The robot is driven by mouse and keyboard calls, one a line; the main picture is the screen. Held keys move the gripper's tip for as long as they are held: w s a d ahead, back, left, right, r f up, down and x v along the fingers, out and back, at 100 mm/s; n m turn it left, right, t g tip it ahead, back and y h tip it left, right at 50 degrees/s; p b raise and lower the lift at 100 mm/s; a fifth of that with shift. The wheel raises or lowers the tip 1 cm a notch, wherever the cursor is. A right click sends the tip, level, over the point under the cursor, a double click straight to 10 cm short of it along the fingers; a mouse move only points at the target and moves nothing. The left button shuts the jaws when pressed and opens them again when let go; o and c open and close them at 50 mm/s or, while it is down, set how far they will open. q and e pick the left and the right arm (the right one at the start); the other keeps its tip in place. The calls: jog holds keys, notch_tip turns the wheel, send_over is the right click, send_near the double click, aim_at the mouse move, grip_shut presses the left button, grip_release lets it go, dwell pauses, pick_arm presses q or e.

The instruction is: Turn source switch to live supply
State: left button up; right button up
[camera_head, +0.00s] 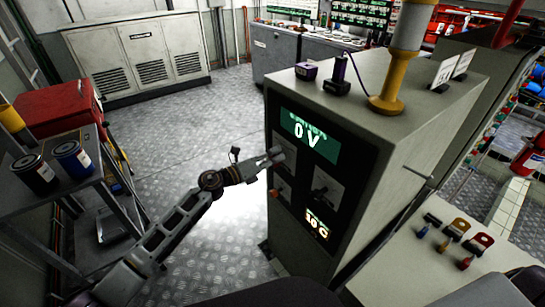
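A grey test cabinet (305,240) stands in the middle of the head view with a dark front panel. Its upper green display (309,134) reads 0 V, and a small lower display (317,224) reads about 10 C. A rotary switch (324,190) sits on a dark plate at the right of the panel. A small orange-tipped control (276,193) is at the lower left. My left gripper (274,156) is at the panel's upper left, in front of or touching a control there and partly hiding it. Its finger opening is unclear. Which control is the source switch cannot be read. My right gripper is not in view.
On the cabinet top are a yellow-based post (388,104), small dark devices (336,80) and white cards (447,72). A side bench (400,285) carries coloured clamps (457,228). A shelf with cans (72,158) stands left.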

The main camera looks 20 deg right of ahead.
pick_arm(q)
jog(key=shift+a, duration=0.15)
jog(key=v, duration=1.1)
jog(key=shift+s+a, duration=0.15)
jog(key=shift+a, duration=0.2)
dwell(0.3)
dwell(0.4)
